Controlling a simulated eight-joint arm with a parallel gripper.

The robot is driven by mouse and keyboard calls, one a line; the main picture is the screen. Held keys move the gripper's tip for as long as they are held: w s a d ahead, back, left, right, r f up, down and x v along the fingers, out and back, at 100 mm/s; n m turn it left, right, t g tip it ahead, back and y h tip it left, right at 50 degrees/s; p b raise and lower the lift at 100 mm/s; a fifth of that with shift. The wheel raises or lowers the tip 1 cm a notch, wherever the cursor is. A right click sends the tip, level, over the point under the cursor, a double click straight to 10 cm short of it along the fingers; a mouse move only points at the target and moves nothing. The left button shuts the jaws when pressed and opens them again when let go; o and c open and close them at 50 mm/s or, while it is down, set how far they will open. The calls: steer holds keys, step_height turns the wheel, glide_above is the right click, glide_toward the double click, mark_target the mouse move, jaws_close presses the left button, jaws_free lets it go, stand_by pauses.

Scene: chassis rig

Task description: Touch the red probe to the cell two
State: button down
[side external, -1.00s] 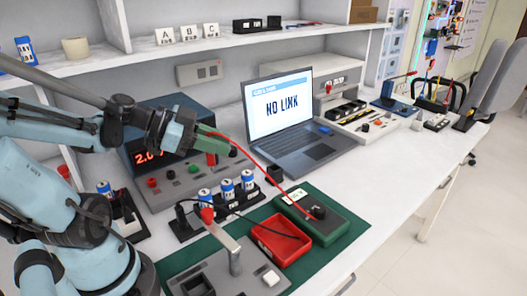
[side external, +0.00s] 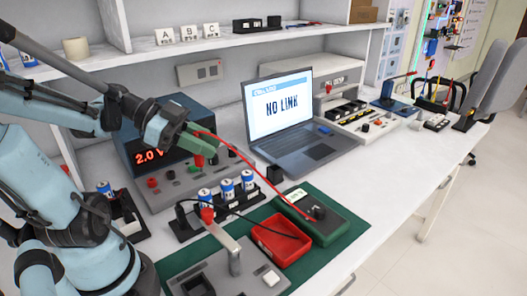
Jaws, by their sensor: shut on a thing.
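My gripper (side external: 200,146), with green fingers, is shut on the red probe (side external: 199,161), whose red body shows just below the fingers. A red lead runs from it to the green-edged meter box (side external: 318,213). Three blue-and-white cells stand upright in a black holder (side external: 219,213): a near-left cell (side external: 206,198), a middle cell (side external: 227,188) and a far-right cell (side external: 247,180). Their labels are too small to read for certain. The probe hangs above and behind the left cell, apart from the cells. Its tip is hard to make out.
A power supply (side external: 150,140) with a red display stands behind the gripper. A red tray (side external: 281,240) and a grey fixture with an upright arm (side external: 234,262) are in front on the green mat (side external: 205,246). A laptop (side external: 290,118) reads "NO LINK".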

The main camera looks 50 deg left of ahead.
mark_target(195, 160)
steer(key=shift+f, duration=0.4)
steer(key=shift+n, duration=0.3)
steer(key=shift+f, duration=2.05)
steer(key=shift+f, duration=0.4)
stand_by(0.4)
step_height(195, 160, up, 6)
stand_by(0.8)
